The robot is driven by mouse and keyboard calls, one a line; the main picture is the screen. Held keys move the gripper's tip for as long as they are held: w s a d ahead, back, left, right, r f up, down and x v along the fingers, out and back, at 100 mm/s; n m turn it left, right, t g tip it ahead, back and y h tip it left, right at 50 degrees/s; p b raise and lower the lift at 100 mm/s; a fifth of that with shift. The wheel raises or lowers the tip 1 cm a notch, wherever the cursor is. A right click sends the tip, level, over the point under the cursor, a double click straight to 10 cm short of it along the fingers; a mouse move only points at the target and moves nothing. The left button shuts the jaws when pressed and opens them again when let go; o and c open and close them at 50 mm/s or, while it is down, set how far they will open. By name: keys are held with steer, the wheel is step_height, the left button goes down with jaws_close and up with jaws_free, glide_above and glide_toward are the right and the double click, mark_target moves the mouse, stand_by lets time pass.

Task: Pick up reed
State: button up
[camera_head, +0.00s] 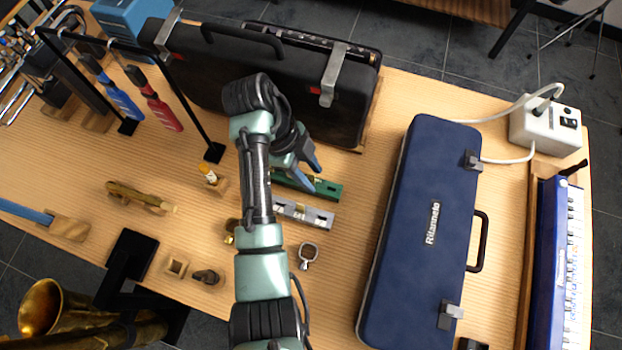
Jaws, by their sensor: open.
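No thing in view can be told for certain as the reed. A small upright piece with a yellow and white top (208,174) stands in a wooden holder left of my arm; whether it is the reed, I cannot tell. My gripper (314,179) is open, its fingers pointing down and right over a green bar-shaped object (329,190). I cannot tell whether they touch it. A silver bar-shaped object (304,214) with pale pieces on it lies just in front. My arm hides the left ends of both bars and part of the table.
A black case (200,66) stands behind my gripper. A blue case (415,235) lies to the right. A black rack (75,68) holding blue and red-handled tools is at left. A small metal piece (308,254) lies in front of the bars. The wooden table (350,260) is clear around it.

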steer(key=shift+d+f, duration=0.1)
steer(key=shift+f, duration=0.1)
jaws_close()
stand_by(1.3)
